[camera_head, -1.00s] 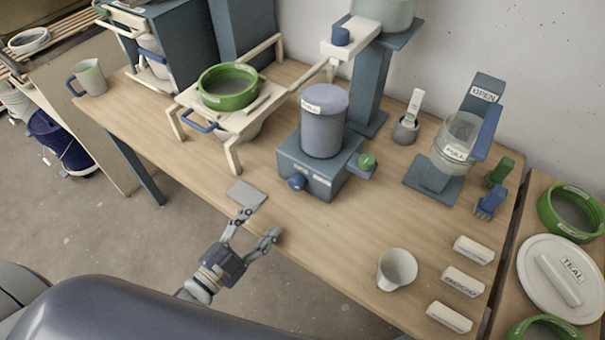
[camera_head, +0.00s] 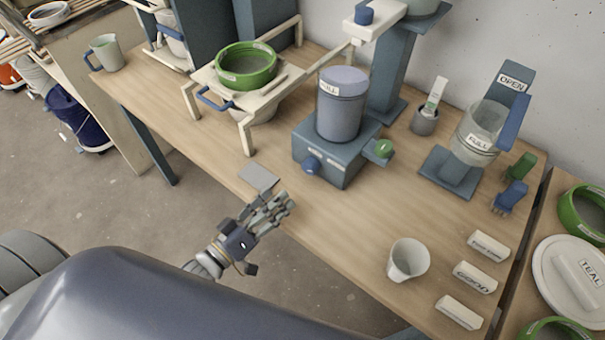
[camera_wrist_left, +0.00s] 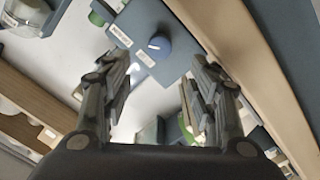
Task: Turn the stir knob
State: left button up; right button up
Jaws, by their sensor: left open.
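A blue knob (camera_head: 311,165) sits on the front of a blue-grey box base (camera_head: 335,153) that carries a grey cylinder marked FULL (camera_head: 341,105). I take it for the stir knob; the small labels beside it are not legible. My left gripper (camera_head: 277,205) is open and empty at the table's front edge, below and left of the knob and apart from it. In the left wrist view the knob (camera_wrist_left: 160,45) shows a pale pointer mark, ahead between the open fingers (camera_wrist_left: 162,80). My right gripper is in neither view.
A small grey plate (camera_head: 259,177) lies left of the base at the table's front. A white cup (camera_head: 407,260) stands to the right. The wooden top (camera_head: 345,215) before the base is clear.

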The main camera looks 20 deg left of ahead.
aim_at(307, 171)
pick_arm(q)
jog(key=p+x, duration=0.1)
jog(key=x, duration=0.9)
jog(key=shift+w+d, duration=0.1)
jog(key=shift+w, duration=0.15)
jog(key=c, duration=1.1)
